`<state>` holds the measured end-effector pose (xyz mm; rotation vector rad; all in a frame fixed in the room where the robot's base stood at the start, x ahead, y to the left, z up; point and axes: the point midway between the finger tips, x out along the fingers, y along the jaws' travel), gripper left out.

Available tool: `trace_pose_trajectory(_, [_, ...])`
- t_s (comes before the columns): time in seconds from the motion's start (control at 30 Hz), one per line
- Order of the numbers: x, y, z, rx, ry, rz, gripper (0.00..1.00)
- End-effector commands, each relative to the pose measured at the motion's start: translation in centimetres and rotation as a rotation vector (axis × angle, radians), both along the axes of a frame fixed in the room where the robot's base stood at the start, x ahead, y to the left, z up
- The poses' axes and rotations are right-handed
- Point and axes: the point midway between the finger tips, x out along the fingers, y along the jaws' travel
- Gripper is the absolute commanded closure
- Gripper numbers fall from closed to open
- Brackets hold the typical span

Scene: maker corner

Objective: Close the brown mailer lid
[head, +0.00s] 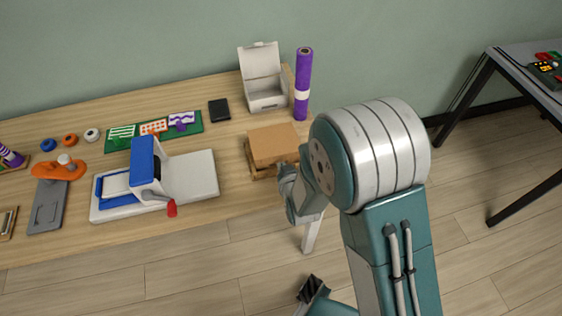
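The brown mailer (273,146) is on the table near its right end, below the white open box. Its brown lid (274,142) lies over the top of the box, and a dark gap shows under the lid's left and front edges, so it looks slightly raised. My gripper (286,178) is at the mailer's front right corner, close to the lid's front edge. Whether it touches the mailer I cannot tell. My arm hides the mailer's right side and much of the gripper, and the fingers are too small to read.
A white box with its lid up (264,85) and a purple roll (303,84) stand behind the mailer. A black square item (219,110) lies to the left. A blue-and-white press (148,172) stands further left. Some bare table (232,172) lies between press and mailer.

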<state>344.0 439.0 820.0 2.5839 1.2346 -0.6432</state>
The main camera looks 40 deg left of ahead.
Motion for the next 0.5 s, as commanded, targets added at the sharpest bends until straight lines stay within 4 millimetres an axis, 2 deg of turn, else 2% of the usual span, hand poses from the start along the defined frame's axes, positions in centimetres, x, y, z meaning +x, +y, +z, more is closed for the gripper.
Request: trace_pose_trajectory(0.5, [0.08, 0.26, -0.76, 0.003, -0.003, 0.001, 1.00])
